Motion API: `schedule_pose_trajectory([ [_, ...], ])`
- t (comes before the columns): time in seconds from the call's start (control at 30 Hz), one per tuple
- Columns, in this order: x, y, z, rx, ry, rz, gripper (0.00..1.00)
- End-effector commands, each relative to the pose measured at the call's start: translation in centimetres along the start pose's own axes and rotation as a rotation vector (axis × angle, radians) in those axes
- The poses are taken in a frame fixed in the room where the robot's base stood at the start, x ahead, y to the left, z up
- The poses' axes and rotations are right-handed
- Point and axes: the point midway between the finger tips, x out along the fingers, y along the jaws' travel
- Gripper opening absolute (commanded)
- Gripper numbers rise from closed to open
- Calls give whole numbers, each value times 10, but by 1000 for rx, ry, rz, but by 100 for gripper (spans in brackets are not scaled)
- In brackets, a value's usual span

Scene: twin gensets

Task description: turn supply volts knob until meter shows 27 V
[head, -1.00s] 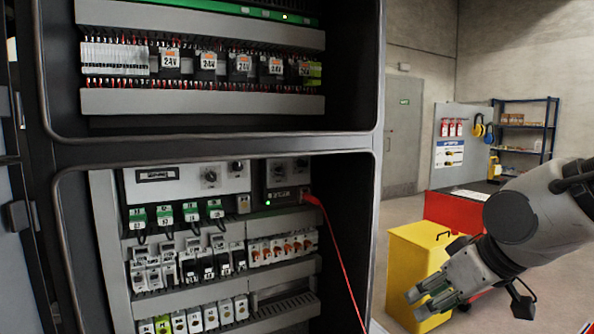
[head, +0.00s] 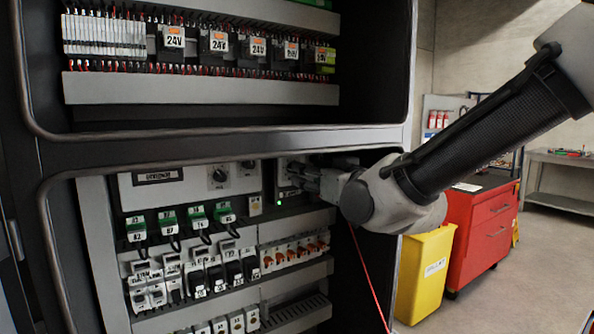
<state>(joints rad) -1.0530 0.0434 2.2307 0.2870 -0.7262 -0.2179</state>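My gripper (head: 294,174) reaches into the lower cabinet bay from the right. The gripper hides most of that module's face, including any knob there. I cannot tell whether the fingers touch or hold a knob, or whether they are open or shut. To the left, a white governor panel (head: 150,195) carries a dark round knob (head: 219,175) and a smaller one (head: 248,164). No voltage reading is legible.
A red cable (head: 367,268) hangs below my wrist. Terminal rows and breakers (head: 205,277) lie below the panel. The bay's upper frame (head: 230,142) runs just above my gripper. A yellow bin (head: 424,270) and red tool cabinet (head: 480,225) stand outside, right.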

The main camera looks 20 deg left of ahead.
Motion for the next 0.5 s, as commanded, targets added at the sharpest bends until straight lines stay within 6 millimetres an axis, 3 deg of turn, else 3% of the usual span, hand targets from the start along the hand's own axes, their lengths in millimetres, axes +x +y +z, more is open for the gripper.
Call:
schedule_pose_trajectory([
  [0.23, 39, 0, 1, 0, -2, 1, 41],
  [0.5, 50, 0, 0, 0, -2, 0, 41],
])
